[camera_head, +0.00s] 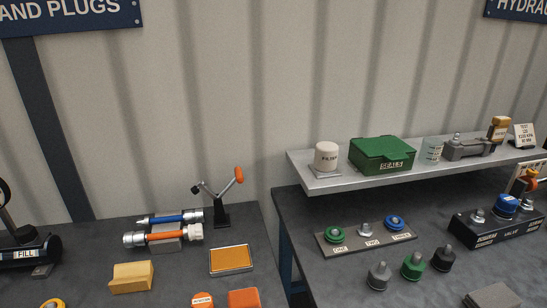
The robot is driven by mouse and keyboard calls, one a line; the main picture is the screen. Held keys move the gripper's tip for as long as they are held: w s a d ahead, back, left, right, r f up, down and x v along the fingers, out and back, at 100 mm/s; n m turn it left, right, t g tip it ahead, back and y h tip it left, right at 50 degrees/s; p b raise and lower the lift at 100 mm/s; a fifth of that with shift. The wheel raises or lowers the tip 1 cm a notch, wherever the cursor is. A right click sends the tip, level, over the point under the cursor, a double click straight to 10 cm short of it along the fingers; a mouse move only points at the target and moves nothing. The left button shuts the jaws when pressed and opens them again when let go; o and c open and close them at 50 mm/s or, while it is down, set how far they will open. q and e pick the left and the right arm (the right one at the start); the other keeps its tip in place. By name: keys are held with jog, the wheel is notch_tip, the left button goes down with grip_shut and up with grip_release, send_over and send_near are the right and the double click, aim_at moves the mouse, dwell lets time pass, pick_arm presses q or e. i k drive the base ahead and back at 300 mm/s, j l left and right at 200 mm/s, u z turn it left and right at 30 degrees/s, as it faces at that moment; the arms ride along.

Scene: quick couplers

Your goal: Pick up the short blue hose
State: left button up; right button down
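The short blue hose (168,217) lies on the left bench, near its back edge. It has metal ends and rests level on a grey block (166,246). Neither of my grippers shows in the head view.
A black stand with an orange-tipped lever (222,210) stands close to the blue hose's right end. A yellow block (131,277) and an orange-topped tray (230,259) lie in front. The right bench holds coupler plates and a grey shelf (320,184). A gap separates the benches.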

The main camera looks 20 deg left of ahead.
aim_at(197, 215)
jog(key=u, duration=1.3)
